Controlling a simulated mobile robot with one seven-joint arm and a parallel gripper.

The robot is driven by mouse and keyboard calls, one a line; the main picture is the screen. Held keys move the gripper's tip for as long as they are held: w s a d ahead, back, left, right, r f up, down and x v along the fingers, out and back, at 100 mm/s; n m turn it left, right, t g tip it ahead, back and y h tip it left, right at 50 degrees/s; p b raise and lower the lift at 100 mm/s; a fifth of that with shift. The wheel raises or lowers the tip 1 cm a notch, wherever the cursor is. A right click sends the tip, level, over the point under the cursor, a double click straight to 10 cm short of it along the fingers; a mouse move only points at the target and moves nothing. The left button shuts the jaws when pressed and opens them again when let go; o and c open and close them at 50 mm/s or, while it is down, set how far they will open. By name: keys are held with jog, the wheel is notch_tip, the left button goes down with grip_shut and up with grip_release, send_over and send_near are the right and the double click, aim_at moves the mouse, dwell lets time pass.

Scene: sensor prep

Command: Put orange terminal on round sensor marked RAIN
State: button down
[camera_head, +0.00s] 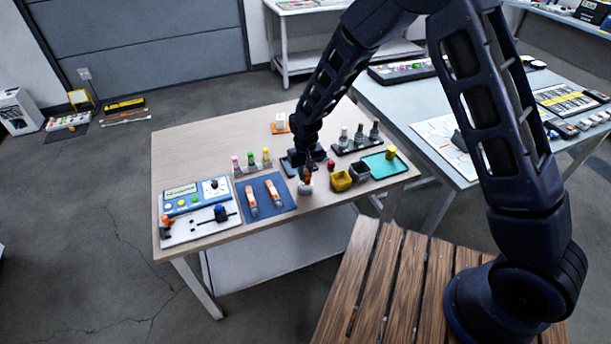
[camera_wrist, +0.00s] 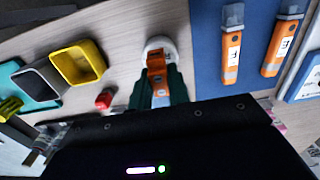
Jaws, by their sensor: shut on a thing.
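My gripper (camera_wrist: 158,92) is shut on the orange terminal (camera_wrist: 156,62), whose far end lies over a white round sensor (camera_wrist: 166,44) in the wrist view. In the head view the orange terminal (camera_head: 308,176) shows just above the white round sensor (camera_head: 305,188), at the table's front middle. I cannot tell whether terminal and sensor touch or are joined. The word on the sensor is not readable; the terminal covers part of its top. My gripper (camera_head: 307,168) is seen from behind and above there, its fingers small.
A small red piece (camera_wrist: 104,99) lies close left of my gripper. Yellow (camera_wrist: 78,62) and grey (camera_wrist: 40,84) bins stand left of it. Right is a blue mat (camera_wrist: 208,40) with two orange-and-white devices. A teal tray (camera_head: 383,166) is at the right table edge.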

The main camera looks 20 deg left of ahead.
aim_at(305, 171)
jog(key=shift+f, duration=0.75)
jog(key=shift+f, duration=0.15)
jog(key=c, duration=1.3)
grip_release()
jog(key=shift+c, duration=0.2)
notch_tip(305, 171, up, 12)
